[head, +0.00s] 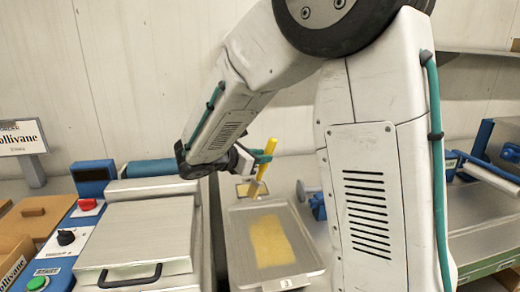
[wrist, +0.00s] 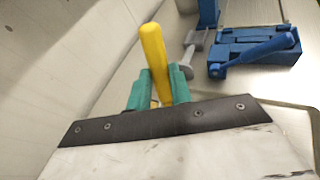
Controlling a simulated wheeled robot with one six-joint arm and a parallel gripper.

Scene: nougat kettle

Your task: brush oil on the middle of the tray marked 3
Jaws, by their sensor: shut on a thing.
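My gripper (head: 262,157) is shut on the yellow handle of a brush (head: 264,163). The handle also stands between the green fingers in the wrist view (wrist: 153,62). The brush is tilted, with its lower end down by the far edge of the tray. The tray marked 3 (head: 236,262) is a shallow grey metal tray with a white label (head: 286,283) on its front edge. A yellow patch (head: 270,242) covers its middle. A small square container with yellow content (head: 242,189) sits just behind the tray, beside the brush tip. Whether the bristles touch anything cannot be told.
A machine with a closed metal lid (head: 138,237) and black handle stands left of the tray. A blue control panel (head: 62,250) is further left. Blue clamp-like tools (wrist: 255,50) lie on the bench to the right. My arm hides the area right of the tray.

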